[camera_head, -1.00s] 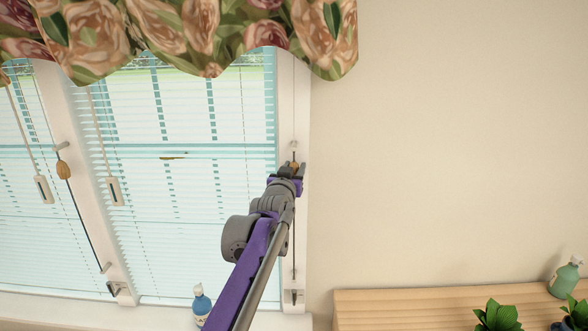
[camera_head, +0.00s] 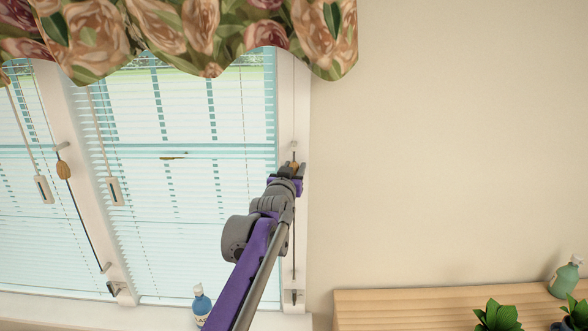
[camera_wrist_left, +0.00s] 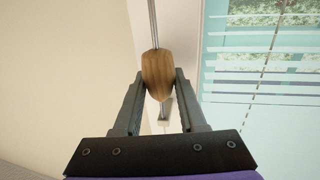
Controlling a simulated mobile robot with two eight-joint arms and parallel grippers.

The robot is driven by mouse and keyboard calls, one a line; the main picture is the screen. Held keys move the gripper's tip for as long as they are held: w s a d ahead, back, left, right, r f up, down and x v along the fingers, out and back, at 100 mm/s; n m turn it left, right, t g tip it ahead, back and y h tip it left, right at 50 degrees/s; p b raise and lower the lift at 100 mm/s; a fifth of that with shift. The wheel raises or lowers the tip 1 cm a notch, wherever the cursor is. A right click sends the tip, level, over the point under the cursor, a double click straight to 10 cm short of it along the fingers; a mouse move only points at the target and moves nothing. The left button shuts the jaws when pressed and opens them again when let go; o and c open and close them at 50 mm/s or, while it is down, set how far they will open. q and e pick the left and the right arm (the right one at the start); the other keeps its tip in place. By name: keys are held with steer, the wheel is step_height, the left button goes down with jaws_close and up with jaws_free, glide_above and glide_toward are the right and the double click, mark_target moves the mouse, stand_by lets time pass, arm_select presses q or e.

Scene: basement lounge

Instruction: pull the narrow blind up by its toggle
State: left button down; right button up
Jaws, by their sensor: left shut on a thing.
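My left gripper (camera_head: 294,169) is at the right edge of the window frame, shut on a brown wooden toggle (camera_head: 294,166) on a thin vertical cord. In the left wrist view the toggle (camera_wrist_left: 158,74) sits between the two fingers of the left gripper (camera_wrist_left: 158,92), with the cord (camera_wrist_left: 153,25) running up from it. The blind with pale blue-white slats (camera_head: 190,190) hangs lowered over the window pane left of the gripper. Another wooden toggle (camera_head: 64,170) hangs on a dark cord at the post between the windows. My right gripper is not in view.
A floral valance (camera_head: 190,35) covers the window top. A blue bottle (camera_head: 201,302) stands on the sill beside my left arm. A wooden cabinet top (camera_head: 410,305) with plants (camera_head: 497,316) and a green bottle (camera_head: 566,278) is at the lower right. The beige wall is bare.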

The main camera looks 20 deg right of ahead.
arm_select(q)
step_height(320, 180, down, 16)
steer(key=b, duration=0.3)
steer(key=shift+s+r, duration=0.1)
steer(key=shift+r, duration=0.05)
step_height(320, 180, down, 20)
steer(key=b, duration=0.9)
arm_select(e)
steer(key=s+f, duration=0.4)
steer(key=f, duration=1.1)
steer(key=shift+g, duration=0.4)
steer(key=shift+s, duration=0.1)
arm_select(q)
steer(key=shift+c, duration=2.2)
jaws_free()
steer(key=shift+r, duration=0.1)
steer(key=v, duration=1)
steer(key=shift+s+a+b, duration=0.2)
steer(key=shift+s+b, duration=0.1)
steer(key=shift+b, duration=0.15)
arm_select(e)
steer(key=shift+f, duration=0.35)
